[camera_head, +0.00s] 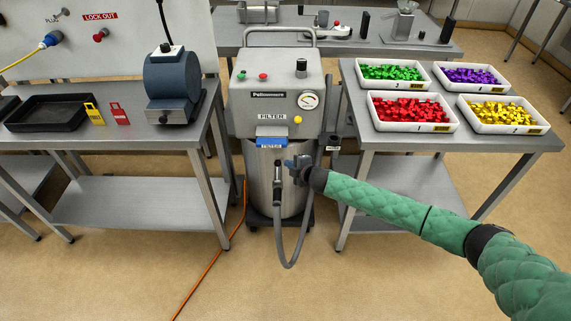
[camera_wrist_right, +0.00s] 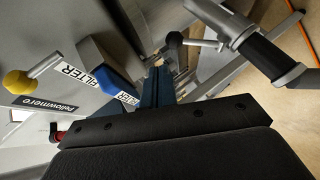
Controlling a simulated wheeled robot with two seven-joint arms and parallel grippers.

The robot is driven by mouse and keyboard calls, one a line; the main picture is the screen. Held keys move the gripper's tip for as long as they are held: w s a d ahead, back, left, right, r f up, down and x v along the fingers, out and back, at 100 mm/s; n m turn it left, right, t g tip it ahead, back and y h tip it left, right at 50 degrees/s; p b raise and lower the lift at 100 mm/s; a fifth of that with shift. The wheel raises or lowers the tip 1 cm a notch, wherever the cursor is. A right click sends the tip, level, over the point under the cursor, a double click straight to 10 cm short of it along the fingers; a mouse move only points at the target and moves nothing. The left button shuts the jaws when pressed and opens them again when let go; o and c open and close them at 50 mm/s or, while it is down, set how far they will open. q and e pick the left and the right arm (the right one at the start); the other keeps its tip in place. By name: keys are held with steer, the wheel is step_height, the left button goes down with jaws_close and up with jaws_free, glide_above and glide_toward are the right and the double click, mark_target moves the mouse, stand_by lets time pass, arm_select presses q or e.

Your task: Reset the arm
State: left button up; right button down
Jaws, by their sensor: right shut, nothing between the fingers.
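My right arm, in a green quilted sleeve, reaches in from the lower right of the head view. Its gripper (camera_head: 290,163) is in front of the filter machine (camera_head: 277,92), beside the steel drum and just below the blue label. The gripper is shut and empty. In the right wrist view the blue fingers (camera_wrist_right: 158,88) are together, close to the machine's front with its blue label block (camera_wrist_right: 112,82) and yellow knob (camera_wrist_right: 18,82). I cannot tell whether the fingertips touch the machine. My left gripper is not in view.
A grey hose (camera_head: 290,262) loops below the gripper from a handle-like fitting (camera_wrist_right: 265,55). The right table (camera_head: 360,136) holds white trays of coloured pieces. The left table (camera_head: 140,135) holds a black tray and a blue-grey drum device. An orange cable (camera_head: 212,262) crosses open floor.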

steer(key=shift+s+d+r, duration=0.1)
steer(key=shift+s+d, duration=0.05)
steer(key=shift+s, duration=0.1)
steer(key=shift+d, duration=0.1)
stand_by(0.4)
